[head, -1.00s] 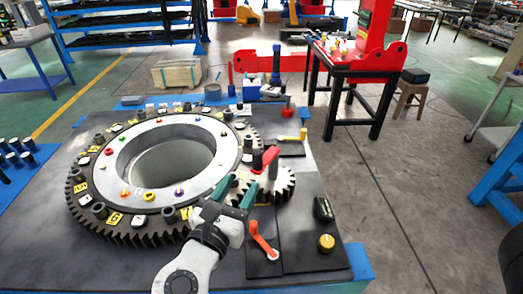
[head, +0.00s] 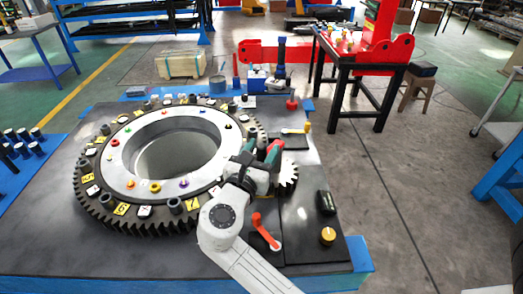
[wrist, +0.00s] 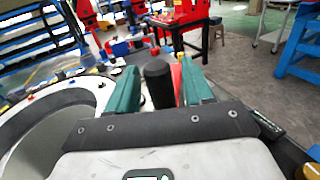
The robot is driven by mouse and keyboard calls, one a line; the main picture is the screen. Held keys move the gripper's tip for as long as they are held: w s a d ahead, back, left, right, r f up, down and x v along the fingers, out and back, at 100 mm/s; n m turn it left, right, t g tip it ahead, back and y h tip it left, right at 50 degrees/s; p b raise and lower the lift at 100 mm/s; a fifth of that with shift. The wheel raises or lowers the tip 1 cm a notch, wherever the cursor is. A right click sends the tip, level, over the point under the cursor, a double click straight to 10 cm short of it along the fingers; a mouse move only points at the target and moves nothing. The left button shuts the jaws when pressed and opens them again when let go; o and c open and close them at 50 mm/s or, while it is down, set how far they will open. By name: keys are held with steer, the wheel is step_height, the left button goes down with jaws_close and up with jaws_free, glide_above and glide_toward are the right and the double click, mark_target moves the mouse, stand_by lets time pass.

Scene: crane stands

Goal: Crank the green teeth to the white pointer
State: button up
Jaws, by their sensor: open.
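The big dark toothed ring (head: 105,217) lies flat on the bench, with yellow and white tags and a pale inner ring. A small toothed gear (head: 290,174) meshes at its right side, partly hidden by my gripper. My gripper (head: 262,150) is over this small gear, its green fingers open. In the wrist view an upright black handle (wrist: 159,84) stands between the open fingers, with a red part (wrist: 176,82) just right of it. I cannot tell whether a finger touches the handle. I cannot make out green teeth or a white pointer.
An orange-red lever (head: 264,232), a yellow knob (head: 328,235) and a black box (head: 325,202) are on the bench right of my arm. A white lever with a yellow knob (head: 307,127) lies behind the small gear.

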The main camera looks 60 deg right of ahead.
steer(key=shift+c, duration=0.3)
jaws_close()
